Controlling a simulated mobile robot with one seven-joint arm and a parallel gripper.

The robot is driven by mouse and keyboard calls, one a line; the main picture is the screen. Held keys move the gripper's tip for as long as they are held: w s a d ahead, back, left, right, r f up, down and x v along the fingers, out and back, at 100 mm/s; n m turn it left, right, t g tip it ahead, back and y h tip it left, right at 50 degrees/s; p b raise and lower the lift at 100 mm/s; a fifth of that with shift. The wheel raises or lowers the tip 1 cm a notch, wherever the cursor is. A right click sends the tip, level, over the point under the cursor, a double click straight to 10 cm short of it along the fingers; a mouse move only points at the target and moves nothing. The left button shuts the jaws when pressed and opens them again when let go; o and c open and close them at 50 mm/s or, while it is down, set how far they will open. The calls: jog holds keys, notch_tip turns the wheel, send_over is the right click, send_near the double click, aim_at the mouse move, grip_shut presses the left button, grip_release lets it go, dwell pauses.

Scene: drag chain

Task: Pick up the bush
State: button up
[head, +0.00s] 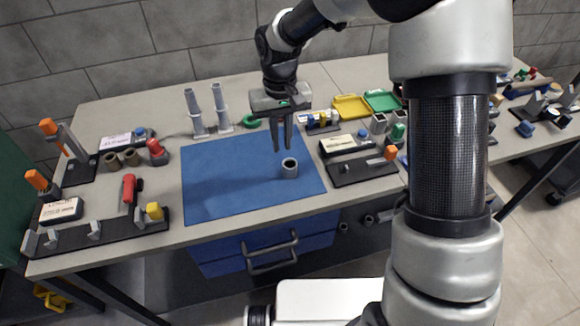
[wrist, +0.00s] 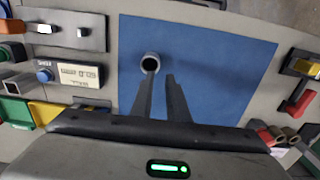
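The bush (head: 289,173) is a short grey hollow cylinder. It stands upright on the blue mat (head: 225,180), right of the mat's middle. In the wrist view the bush (wrist: 150,56) shows from above as a pale ring with a dark hole, just beyond my fingertips. My gripper (head: 282,149) points down above the mat, a little up and left of the bush in the head view. In the wrist view my gripper (wrist: 158,77) has its two dark fingers apart with nothing held between them. The bush is not hidden.
Right of the mat are a dark fixture plate (head: 350,172) with an orange-tipped clamp and a labelled box (head: 345,143). Two grey upright posts (head: 194,110) stand behind the mat. The mat around the bush is clear.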

aim_at(284, 165)
jog(key=f, duration=0.9)
jog(key=shift+d+f, duration=0.2)
jog(key=shift+f, duration=0.1)
grip_shut()
